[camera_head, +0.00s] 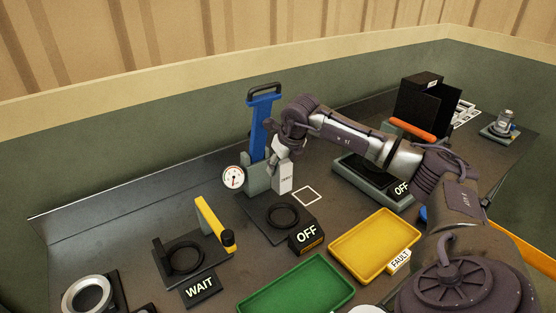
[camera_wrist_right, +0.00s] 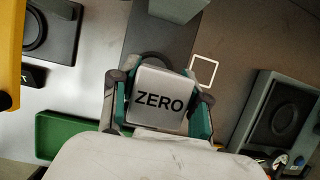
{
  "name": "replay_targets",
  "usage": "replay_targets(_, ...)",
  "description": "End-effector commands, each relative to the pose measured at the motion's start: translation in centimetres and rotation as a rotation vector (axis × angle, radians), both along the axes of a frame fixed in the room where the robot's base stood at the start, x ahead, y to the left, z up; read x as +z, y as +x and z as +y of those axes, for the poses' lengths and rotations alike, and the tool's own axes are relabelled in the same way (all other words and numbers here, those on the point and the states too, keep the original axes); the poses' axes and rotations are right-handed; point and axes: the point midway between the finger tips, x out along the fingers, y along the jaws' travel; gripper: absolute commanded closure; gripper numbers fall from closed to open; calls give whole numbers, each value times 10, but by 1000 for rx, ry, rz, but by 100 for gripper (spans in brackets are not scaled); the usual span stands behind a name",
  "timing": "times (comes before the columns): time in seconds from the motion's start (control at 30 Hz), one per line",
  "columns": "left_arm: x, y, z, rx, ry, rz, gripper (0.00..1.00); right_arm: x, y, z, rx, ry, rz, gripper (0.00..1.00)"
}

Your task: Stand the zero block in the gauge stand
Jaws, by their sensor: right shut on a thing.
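The zero block (camera_head: 285,178) is a pale upright block held in my right gripper (camera_head: 283,160). In the right wrist view the zero block (camera_wrist_right: 160,100) shows its "ZERO" face between the two green-padded fingers of the right gripper (camera_wrist_right: 160,106). The gauge stand (camera_head: 262,128) has a tall blue column with a black top handle, a grey-green base and a round white dial (camera_head: 233,178). The block is at the right side of the stand's base; whether they touch is unclear. The gripper partly hides the block's top and the stand. My left gripper is not in view.
A white square outline (camera_head: 307,196) lies right of the block. A black ring fixture (camera_head: 270,222) with an OFF sign (camera_head: 306,234) is in front. Yellow (camera_head: 396,225) and green (camera_head: 345,293) trays lie nearer. A WAIT fixture (camera_head: 170,257) stands at left.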

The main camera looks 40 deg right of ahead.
Motion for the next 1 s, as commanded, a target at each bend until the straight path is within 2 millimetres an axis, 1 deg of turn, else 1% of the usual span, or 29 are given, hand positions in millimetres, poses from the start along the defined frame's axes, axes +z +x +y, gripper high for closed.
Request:
replay_targets(0.2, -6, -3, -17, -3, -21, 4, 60, -7, 0, -1, -1, 0, -3, 100)
replay_targets(0.33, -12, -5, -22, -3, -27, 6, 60, -17, 0, -1, -1, 0, -2, 100)
replay_targets(0.47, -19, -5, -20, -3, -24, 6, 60, -28, 0, -1, -1, 0, -2, 100)
replay_targets(0.7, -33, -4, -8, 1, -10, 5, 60, -51, 0, -1, -1, 0, -2, 100)
replay_targets(0.93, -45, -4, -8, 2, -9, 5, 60, -72, 0, -1, -1, 0, -3, 100)
replay_targets(1.0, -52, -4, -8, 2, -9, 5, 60, -80, 0, -1, -1, 0, -3, 100)
